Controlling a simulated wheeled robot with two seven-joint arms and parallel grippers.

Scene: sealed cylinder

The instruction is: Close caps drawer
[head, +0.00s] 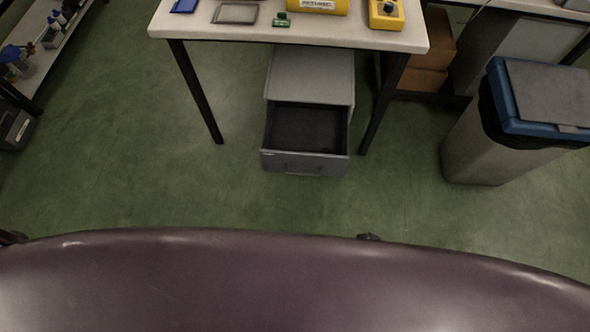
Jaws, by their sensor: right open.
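The caps drawer (304,164) is the pulled-out drawer of a grey cabinet (312,76) under the table. It stands open toward me, and its dark inside looks empty. Its front face has a handle, seen dimly from above. Only a small dark tip of my right gripper (369,237) shows past the edge of my body, on the near side of the drawer and apart from it. It is open, and nothing shows in it. A dark part at the far left edge is too cut off to tell as my left gripper.
A bin with a blue lid (540,95) stands at right. Shelves (48,48) are at left. Green floor before the drawer is clear.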

